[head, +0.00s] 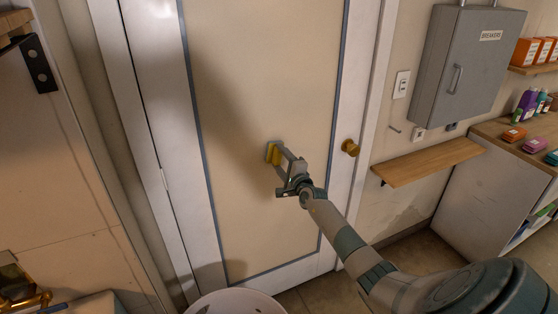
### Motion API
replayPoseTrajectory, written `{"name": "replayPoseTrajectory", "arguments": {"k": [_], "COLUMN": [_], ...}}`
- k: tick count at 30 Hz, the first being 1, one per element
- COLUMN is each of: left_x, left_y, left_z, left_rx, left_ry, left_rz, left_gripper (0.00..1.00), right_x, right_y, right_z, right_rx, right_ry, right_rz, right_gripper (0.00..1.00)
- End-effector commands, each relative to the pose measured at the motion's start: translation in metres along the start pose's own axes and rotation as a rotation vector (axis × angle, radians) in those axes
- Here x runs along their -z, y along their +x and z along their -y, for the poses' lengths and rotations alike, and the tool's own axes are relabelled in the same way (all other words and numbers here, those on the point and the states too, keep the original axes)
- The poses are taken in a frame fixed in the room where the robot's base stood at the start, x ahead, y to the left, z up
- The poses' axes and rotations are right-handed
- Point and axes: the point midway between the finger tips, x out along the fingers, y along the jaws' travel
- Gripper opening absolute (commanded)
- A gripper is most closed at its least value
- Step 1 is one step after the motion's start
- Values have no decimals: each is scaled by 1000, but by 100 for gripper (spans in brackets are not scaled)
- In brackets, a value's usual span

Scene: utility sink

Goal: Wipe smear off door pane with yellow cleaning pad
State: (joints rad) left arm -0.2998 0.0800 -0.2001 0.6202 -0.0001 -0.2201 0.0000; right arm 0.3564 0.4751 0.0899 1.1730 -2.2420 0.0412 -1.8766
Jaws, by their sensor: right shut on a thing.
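The yellow cleaning pad (273,154) is in the jaws of my right gripper (279,160), in the middle of the head view. It is at the door pane (262,70), a pale beige panel with a grey-blue border in a white door. I cannot tell whether the pad touches the pane. A small blue-grey patch shows at the pad's upper left edge; I cannot tell if it is part of the pad or the smear. No other smear is clear on the pane. My left gripper is not in view.
A brass door knob (350,147) is right of my right gripper. A wooden wall shelf (428,161) and a grey breaker box (467,66) are further right. A white round bin (236,303) stands below the door. A brass faucet (20,285) is at the lower left.

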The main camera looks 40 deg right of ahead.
Motion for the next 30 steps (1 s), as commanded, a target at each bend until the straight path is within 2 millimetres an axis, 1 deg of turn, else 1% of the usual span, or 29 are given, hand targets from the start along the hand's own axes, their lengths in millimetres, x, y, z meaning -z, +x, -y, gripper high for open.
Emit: {"name": "replayPoseTrajectory", "arguments": {"k": [1, 7, 18, 22, 30], "left_x": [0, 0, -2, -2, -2], "left_y": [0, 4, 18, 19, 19], "left_z": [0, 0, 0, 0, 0], "left_rx": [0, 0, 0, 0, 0], "left_ry": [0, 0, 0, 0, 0], "left_rz": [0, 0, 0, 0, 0], "left_gripper": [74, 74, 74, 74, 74], "right_x": [2, 8, 32, 35, 35], "right_y": [1, 1, -1, -1, -1], "right_z": [4, 5, 9, 10, 10], "right_rx": [7, 8, 8, 7, 6], "right_ry": [0, -2, -3, -1, -1], "right_rz": [-2, -3, -2, -2, -2], "right_gripper": [27, 27, 27, 27, 27]}}
